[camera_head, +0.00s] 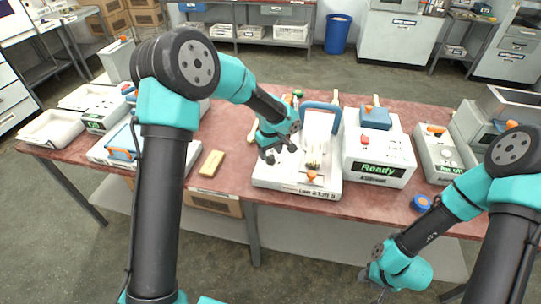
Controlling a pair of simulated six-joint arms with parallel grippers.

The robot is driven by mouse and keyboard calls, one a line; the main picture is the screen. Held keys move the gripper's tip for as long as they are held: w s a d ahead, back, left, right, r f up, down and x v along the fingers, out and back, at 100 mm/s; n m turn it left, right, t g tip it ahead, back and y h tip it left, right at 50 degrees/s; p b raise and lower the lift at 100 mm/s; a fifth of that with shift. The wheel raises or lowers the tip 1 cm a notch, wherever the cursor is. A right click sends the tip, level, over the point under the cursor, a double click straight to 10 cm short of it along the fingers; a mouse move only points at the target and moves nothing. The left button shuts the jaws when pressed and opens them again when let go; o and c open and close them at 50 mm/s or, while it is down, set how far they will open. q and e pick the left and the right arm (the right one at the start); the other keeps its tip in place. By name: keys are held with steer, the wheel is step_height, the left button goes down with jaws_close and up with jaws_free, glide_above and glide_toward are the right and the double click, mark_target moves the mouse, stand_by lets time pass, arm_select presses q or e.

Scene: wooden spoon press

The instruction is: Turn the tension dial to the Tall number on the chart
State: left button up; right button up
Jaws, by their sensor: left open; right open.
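My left gripper (279,152) is open and hangs over the left side of a white press-like unit (268,181). That unit has a blue padded bar (321,106) at its back and a small orange knob (312,175) near its front edge. The gripper is apart from the knob, to its upper left. I cannot tell whether this knob is the tension dial. Numbers on a chart are too small to read. My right gripper (376,283) is open and empty, low in front of the table, away from the units.
A white box (376,177) with a green "Ready" display and a red button stands right of the press. A yellow block (212,163) and a blue roll (421,203) lie on the red tabletop (230,185). White trays (50,127) sit at the left; more units stand right.

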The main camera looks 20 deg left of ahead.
arm_select(q)
steer(key=shift+f, duration=1.05)
steer(key=c, duration=0.9)
